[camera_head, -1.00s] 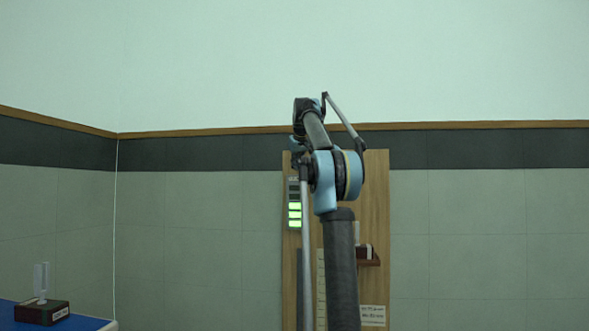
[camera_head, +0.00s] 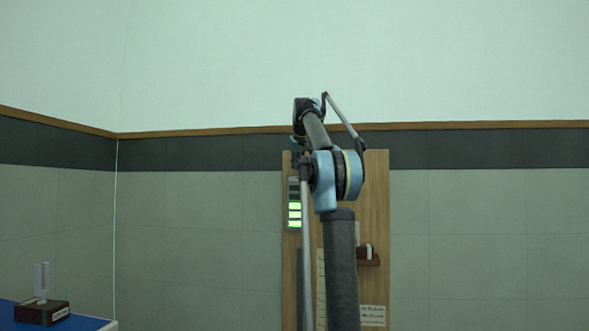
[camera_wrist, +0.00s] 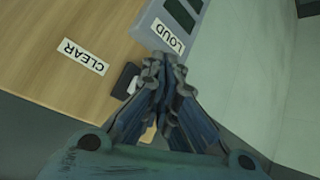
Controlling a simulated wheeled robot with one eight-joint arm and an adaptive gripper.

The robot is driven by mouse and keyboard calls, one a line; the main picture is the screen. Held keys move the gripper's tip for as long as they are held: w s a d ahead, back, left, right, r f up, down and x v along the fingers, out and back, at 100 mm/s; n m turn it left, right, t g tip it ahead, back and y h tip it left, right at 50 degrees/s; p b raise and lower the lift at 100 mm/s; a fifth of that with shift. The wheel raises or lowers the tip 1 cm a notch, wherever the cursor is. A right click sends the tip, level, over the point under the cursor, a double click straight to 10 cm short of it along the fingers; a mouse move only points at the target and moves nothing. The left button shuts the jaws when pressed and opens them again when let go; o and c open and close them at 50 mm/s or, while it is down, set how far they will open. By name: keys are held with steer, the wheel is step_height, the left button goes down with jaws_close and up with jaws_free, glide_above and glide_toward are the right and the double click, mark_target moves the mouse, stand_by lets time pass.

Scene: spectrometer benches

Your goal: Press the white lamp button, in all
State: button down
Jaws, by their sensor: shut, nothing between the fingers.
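My gripper (camera_wrist: 160,64) is shut and empty in the wrist view, its fingertips together in front of the wooden board (camera_wrist: 85,30). Just left of the fingers is a small black housing with a white part (camera_wrist: 131,86), partly hidden by them; this may be the white lamp button. I cannot tell whether the fingers touch it. In the head view my arm stands before the board (camera_head: 376,200) and the gripper itself cannot be made out.
A grey meter (camera_head: 294,203) with several cells, some lit green, is on the board. The wrist view shows CLEAR (camera_wrist: 83,57) and LOUD (camera_wrist: 168,36) labels. A small brown shelf (camera_head: 371,262) juts from the board. A blue bench (camera_head: 90,323) with a dark box (camera_head: 42,312) stands lower left.

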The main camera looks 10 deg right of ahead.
steer(key=shift+w+d, duration=0.15)
steer(key=shift+w, duration=0.15)
steer(key=shift+w+d, duration=0.15)
steer(key=shift+w, duration=0.3)
stand_by(1.1)
steer(key=shift+s, duration=0.1)
steer(key=shift+s+a, duration=0.3)
steer(key=shift+s, duration=0.5)
steer(key=s, duration=0.1)
steer(key=s+a, duration=0.1)
steer(key=s, duration=0.2)
steer(key=shift+s+a, duration=0.25)
steer(key=shift+s, duration=0.1)
stand_by(0.9)
